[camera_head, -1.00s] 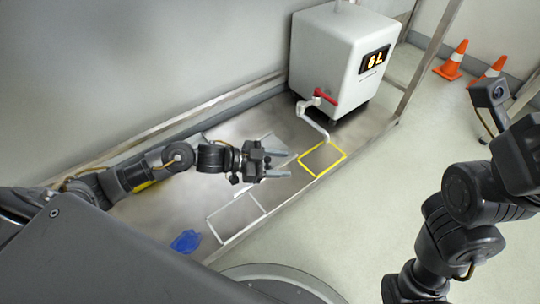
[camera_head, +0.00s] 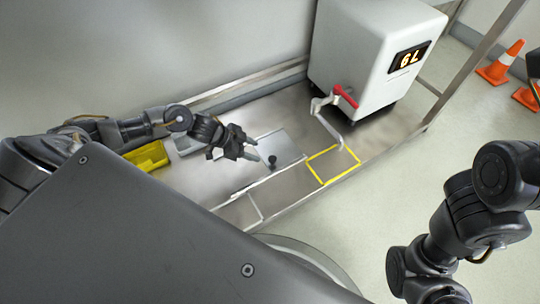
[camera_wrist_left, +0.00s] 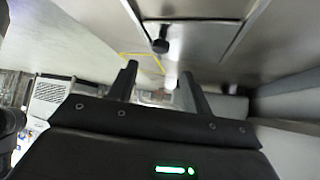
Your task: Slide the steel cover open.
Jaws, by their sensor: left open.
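The steel cover (camera_head: 288,146) is a flat, pale plate lying in the bench top, with a black knob (camera_head: 272,160) standing on it. In the left wrist view the cover (camera_wrist_left: 200,24) lies ahead, and its knob (camera_wrist_left: 160,46) shows just beyond the fingers. My left gripper (camera_head: 251,149) is open and empty, a little left of the knob and apart from it. In the left wrist view its fingertips (camera_wrist_left: 158,71) point towards the knob with a gap between them. My right arm shows at the right, but its gripper is out of view.
A white tank (camera_head: 365,60) with a red-handled tap (camera_head: 345,96) stands at the bench's far end. A yellow outline (camera_head: 333,179) marks the bench below the spout. A yellow tray (camera_head: 148,156) lies near my left forearm. Orange cones (camera_head: 500,63) stand on the floor.

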